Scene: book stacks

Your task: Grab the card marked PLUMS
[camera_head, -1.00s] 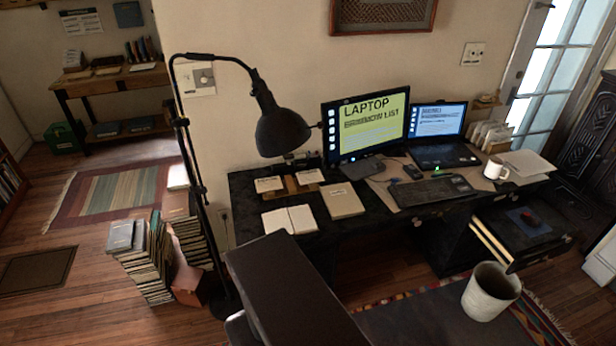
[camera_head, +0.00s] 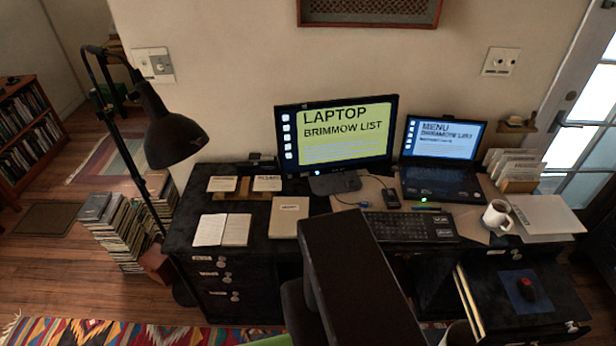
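Two small pale cards stand side by side on a wooden holder (camera_head: 240,196) at the left of the black desk. The left card (camera_head: 222,184) and the right card (camera_head: 267,183) both carry print too small to read with certainty, so I cannot tell which one is marked PLUMS. Both cards are unobstructed. My dark arm link rises in the lower middle of the view, in front of the desk. My gripper is not in view.
An open notebook (camera_head: 222,230) and a tan book (camera_head: 289,217) lie in front of the cards. The monitor (camera_head: 336,135), laptop (camera_head: 440,160), keyboard (camera_head: 411,227) and white mug (camera_head: 497,214) fill the right. A black lamp (camera_head: 172,138) and book stacks (camera_head: 112,232) stand left of the desk.

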